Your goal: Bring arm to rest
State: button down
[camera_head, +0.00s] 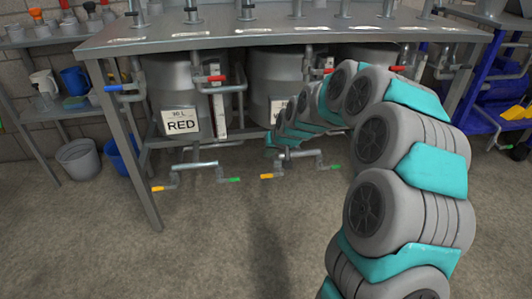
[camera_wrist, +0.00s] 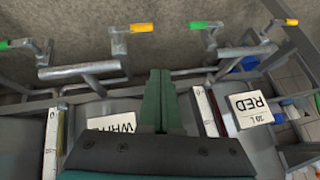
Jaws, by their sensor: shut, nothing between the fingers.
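My arm (camera_head: 405,170) rises at the right of the head view and bends over towards the tanks. Its far end is small there, in front of the middle tank, and the fingers are hard to make out. In the wrist view my gripper (camera_wrist: 160,74) shows at the centre, its two dark green fingers pressed together with nothing between them. The wrist view is upside down. Beyond the gripper it shows a white sign (camera_wrist: 112,124), partly hidden by the gripper, and the RED sign (camera_wrist: 250,108) to the right.
A steel bench (camera_head: 270,38) spans the back, with tanks (camera_head: 172,85) beneath it. Pipes with yellow and green handles (camera_head: 195,166) stick out low in front. Buckets (camera_head: 78,158) stand at left. A blue cart (camera_head: 490,95) stands at right. The floor (camera_head: 200,240) in front is clear.

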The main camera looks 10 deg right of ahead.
jog(key=s+r+g+p, duration=0.3)
jog(key=s+r, duration=0.2)
jog(key=s, duration=1.1)
jog(key=s+r+g+h+p, duration=0.1)
jog(key=s+r+p, duration=0.3)
jog(key=s, duration=1.3)
jog(key=s+r+g+h+p, duration=0.1)
jog(key=s+r+g+p, duration=0.2)
jog(key=s+r, duration=0.4)
jog(key=s+g, duration=0.1)
jog(key=s, duration=0.8)
jog(key=shift+s+d+n+g, duration=0.3)
jog(key=shift+d+n, duration=0.1)
jog(key=shift+d, duration=0.1)
